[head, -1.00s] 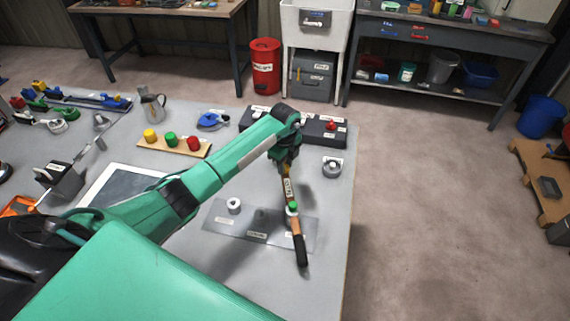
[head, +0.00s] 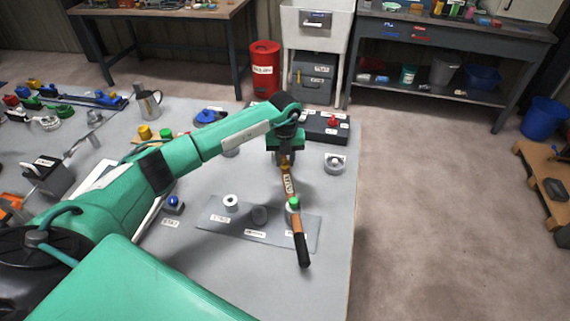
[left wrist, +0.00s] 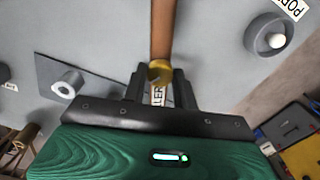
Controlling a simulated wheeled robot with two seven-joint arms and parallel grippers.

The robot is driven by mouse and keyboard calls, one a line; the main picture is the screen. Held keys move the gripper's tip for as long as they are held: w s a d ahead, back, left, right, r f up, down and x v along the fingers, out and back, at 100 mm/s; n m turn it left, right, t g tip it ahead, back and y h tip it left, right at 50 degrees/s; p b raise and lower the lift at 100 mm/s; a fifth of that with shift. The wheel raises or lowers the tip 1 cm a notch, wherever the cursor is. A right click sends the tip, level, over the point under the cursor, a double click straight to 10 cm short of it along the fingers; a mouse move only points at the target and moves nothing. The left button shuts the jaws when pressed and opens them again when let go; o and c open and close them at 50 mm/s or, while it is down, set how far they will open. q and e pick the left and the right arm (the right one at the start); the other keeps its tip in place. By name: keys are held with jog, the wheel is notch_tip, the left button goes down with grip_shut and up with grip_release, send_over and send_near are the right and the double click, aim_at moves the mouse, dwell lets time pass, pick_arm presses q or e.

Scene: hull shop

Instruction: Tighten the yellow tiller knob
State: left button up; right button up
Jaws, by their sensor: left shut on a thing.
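The tiller (head: 302,246) is a wooden bar with a black end grip and a label, lying over a grey plate near the table's right side. The yellow tiller knob (left wrist: 160,72) is between the fingers of my left gripper (left wrist: 158,78) in the left wrist view. The gripper is shut on it. In the head view my left gripper (head: 285,158) points down at the tiller's far end and mostly hides the knob. My right gripper is not in view.
A round fitting (head: 335,163) stands right of the gripper. A dark box with a red knob (head: 332,121) is behind. A blue button (head: 173,203) is to the left.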

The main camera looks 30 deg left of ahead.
pick_arm(q)
jog(key=m+b, duration=0.2)
jog(key=m, duration=0.1)
jog(key=shift+w+a+f+m+b, duration=0.1)
jog(key=shift+m+b, duration=0.3)
jog(key=m+b, duration=0.2)
jog(key=shift+m, duration=0.3)
jog(key=shift+r+m+b, duration=0.25)
jog(key=shift+m+b, duration=0.15)
jog(key=shift+m, duration=0.3)
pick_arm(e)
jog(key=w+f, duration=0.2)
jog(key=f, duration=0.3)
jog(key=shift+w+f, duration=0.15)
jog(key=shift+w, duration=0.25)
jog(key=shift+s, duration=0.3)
pick_arm(q)
jog(key=o, duration=0.9)
jog(key=shift+o, duration=0.3)
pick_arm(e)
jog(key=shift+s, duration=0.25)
